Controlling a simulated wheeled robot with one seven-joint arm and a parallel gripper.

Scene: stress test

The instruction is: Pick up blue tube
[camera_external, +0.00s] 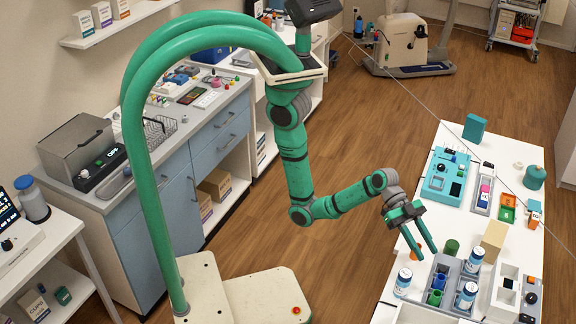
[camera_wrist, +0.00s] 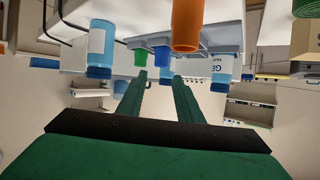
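The blue tube (camera_external: 440,281) stands in a grey rack (camera_external: 456,275) on the white table at the lower right, with a green tube (camera_external: 434,298) beside it. In the wrist view, which looks upside down, the blue tube (camera_wrist: 161,56) hangs between the green tube (camera_wrist: 141,57) and an orange tube (camera_wrist: 187,25). My gripper (camera_external: 428,255) is open and empty, its fingers pointing down near the table's left edge, apart from the blue tube. In the wrist view, my gripper's fingertips (camera_wrist: 159,76) are spread, with the blue tube showing beyond the gap.
A dark green cylinder (camera_external: 452,247) and a tan block (camera_external: 494,241) stand close by. A teal device (camera_external: 446,177) sits farther back.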

